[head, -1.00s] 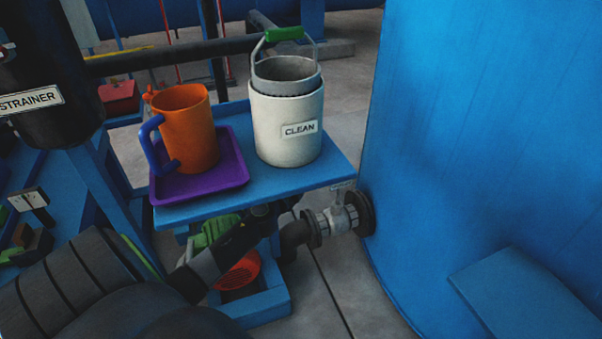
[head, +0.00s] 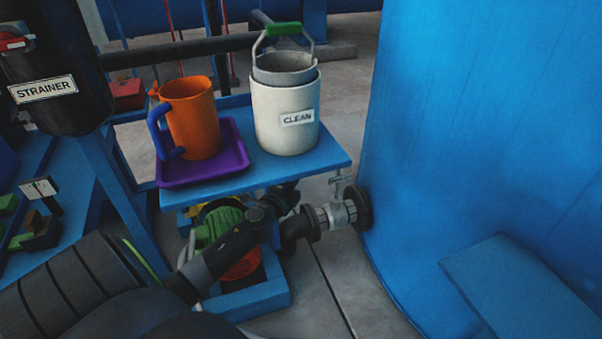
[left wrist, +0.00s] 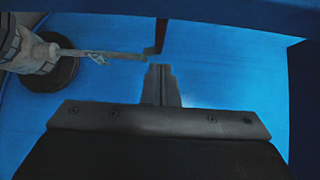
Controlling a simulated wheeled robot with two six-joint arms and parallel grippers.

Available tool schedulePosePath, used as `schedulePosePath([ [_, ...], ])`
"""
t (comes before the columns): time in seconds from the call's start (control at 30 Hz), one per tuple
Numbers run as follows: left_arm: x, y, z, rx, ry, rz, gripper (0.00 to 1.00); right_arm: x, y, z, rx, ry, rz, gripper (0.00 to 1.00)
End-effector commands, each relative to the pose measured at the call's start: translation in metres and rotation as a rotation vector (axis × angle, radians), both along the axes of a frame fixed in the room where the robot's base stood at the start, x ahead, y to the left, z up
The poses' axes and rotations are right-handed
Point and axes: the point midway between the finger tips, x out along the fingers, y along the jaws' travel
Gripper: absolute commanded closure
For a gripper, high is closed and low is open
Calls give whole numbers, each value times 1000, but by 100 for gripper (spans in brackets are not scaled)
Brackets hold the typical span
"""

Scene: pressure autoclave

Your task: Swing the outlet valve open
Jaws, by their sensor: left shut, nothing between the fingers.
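The outlet valve (head: 338,213) is a grey fitting on a short pipe between a dark elbow and the blue tank (head: 480,130). Its small grey handle (head: 339,181) stands above it, near the shelf corner. In the left wrist view the valve (left wrist: 28,50) is at upper left, and a thin grey lever (left wrist: 100,54) reaches right from it. My left gripper (left wrist: 161,72) is shut and empty, its fingertips close to the lever's dark far end; contact cannot be told. In the head view my left arm reaches under the shelf, and its fingertips are not clearly seen. My right gripper is not in view.
A blue shelf (head: 270,175) overhangs my left arm. It bears a white CLEAN container (head: 285,135) and an orange jug (head: 195,125) on a purple tray (head: 232,172). A green pump (head: 220,222) sits below. A black strainer (head: 60,115) stands left.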

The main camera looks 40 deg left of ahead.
Motion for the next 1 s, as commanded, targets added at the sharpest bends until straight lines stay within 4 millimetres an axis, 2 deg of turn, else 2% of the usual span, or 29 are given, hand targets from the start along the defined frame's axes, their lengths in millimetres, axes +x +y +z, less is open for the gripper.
schedulePosePath([
  [0.17,-29,8,-3,0,3,-2,100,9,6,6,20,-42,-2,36],
  [0.4,-62,19,-4,2,2,-2,100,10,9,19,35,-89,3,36],
  [0.6,-73,22,-2,-2,1,-1,100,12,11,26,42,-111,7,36],
  [0.83,-74,22,-1,-3,0,-1,100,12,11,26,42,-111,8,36],
  [1.0,-87,20,-13,-106,9,58,100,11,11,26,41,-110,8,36],
])
